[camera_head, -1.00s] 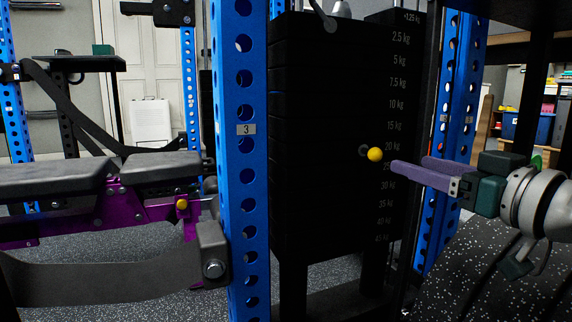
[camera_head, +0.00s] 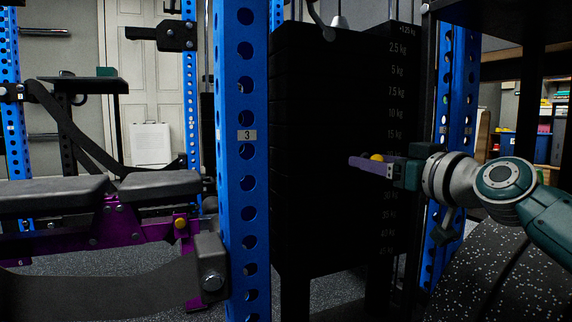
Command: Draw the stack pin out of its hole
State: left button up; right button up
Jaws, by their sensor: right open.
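The jaws are open; I cannot tell whether a finger touches the knob. The pin's shaft and its hole are hidden. My left gripper is not in view.
A blue perforated upright (camera_head: 235,200) marked 3 stands just left of the stack. Another blue upright (camera_head: 455,110) stands behind my right gripper. A bench with black pads (camera_head: 160,185) and a purple frame is at the left.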

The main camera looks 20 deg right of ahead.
jog(key=shift+c, duration=0.2)
dwell(0.6)
grip_shut()
dwell(0.4)
